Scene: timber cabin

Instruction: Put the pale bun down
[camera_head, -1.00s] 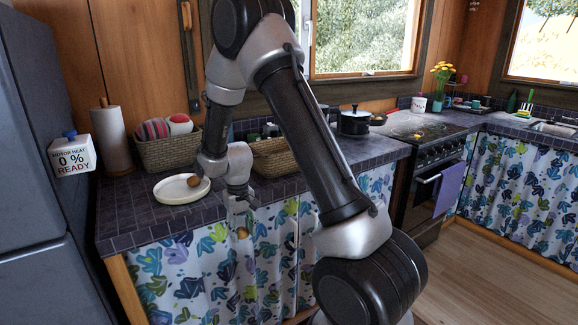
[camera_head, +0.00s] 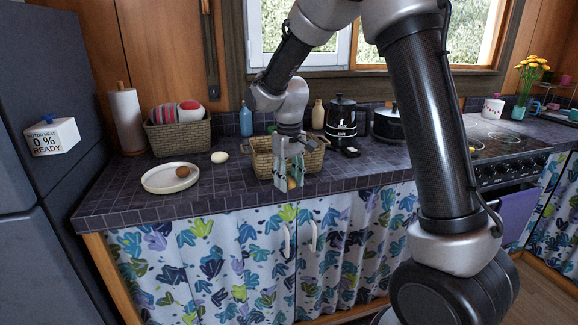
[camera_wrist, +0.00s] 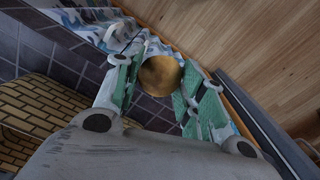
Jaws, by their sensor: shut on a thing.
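The pale bun (camera_wrist: 160,75), a round golden-tan piece, is held between the green-padded fingers of my gripper (camera_wrist: 157,88) in the wrist view. In the head view my gripper (camera_head: 286,186) points down in front of the wicker basket, and the bun (camera_head: 291,184) shows partly between its fingertips. It appears near the counter's front edge; its height above the tiles is hard to tell. A white plate (camera_head: 155,181) on the dark tiled counter (camera_head: 225,188), to the left, carries a darker brown round item (camera_head: 182,171).
A small whitish round item (camera_head: 219,157) lies between the plate and the basket (camera_head: 313,160). Another basket (camera_head: 178,136) with striped and red-white things stands behind the plate. A black kettle (camera_head: 341,122) is behind right. Bare tiles lie between plate and gripper.

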